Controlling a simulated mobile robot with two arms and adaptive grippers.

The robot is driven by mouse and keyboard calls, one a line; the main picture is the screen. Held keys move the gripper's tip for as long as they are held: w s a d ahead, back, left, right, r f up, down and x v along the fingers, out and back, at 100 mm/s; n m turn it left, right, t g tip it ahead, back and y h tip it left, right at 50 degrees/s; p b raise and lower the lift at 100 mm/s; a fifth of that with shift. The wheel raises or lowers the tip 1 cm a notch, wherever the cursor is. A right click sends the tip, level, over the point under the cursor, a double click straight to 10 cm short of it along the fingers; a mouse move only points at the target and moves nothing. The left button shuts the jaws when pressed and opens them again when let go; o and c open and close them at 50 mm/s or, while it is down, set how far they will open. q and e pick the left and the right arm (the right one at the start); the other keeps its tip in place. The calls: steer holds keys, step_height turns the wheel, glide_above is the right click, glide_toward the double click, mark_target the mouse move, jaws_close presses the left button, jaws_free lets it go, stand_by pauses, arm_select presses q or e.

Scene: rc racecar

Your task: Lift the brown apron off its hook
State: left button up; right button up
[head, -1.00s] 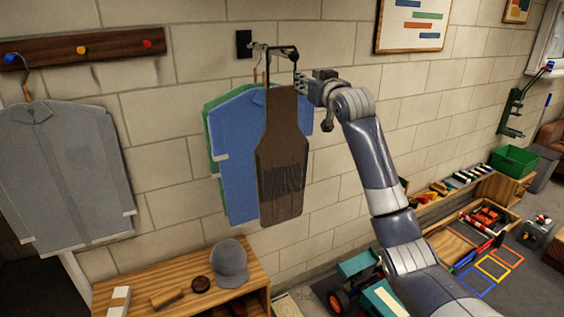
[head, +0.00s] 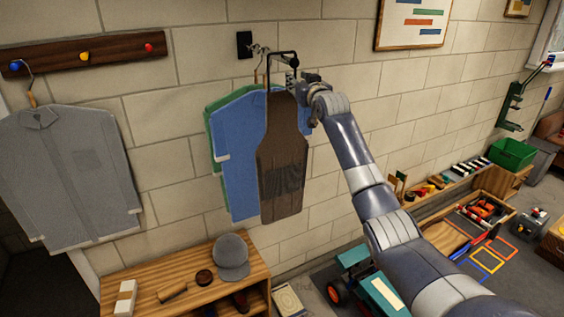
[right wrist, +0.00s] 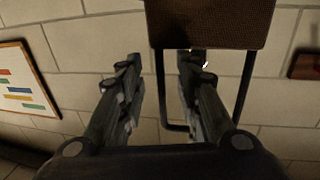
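The brown apron (head: 283,165) hangs against the wall in the head view, in front of blue and green shirts. Its dark neck loop (head: 283,53) rises to metal hooks (head: 260,48); the exact contact is hard to see. My right gripper (head: 291,78) is at the loop's right side, just above the apron's top edge. In the right wrist view the apron's top (right wrist: 210,22) and loop (right wrist: 247,85) appear upside down. The open fingers (right wrist: 163,88) stand on either side of one loop strap, not visibly closed on it. My left gripper is out of view.
A blue shirt (head: 235,140) hangs close behind the apron. A grey shirt (head: 65,175) hangs at left below a peg rail (head: 85,53). A wooden bench (head: 205,295) with a grey cap (head: 231,257) stands below.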

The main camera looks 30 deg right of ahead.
steer(key=shift+w, duration=0.1)
steer(key=shift+c, duration=0.5)
jaws_close()
steer(key=shift+r, duration=0.1)
steer(key=s+a+r+b, duration=0.1)
steer(key=s+b, duration=0.3)
steer(key=s, duration=0.5)
steer(key=s+a+r+b, duration=0.2)
steer(key=s+r+b, duration=0.1)
steer(key=s, duration=0.5)
steer(key=shift+s+a+b, duration=0.2)
steer(key=shift+s+b, duration=0.15)
steer(key=shift+b, duration=0.3)
steer(key=shift+r, duration=0.1)
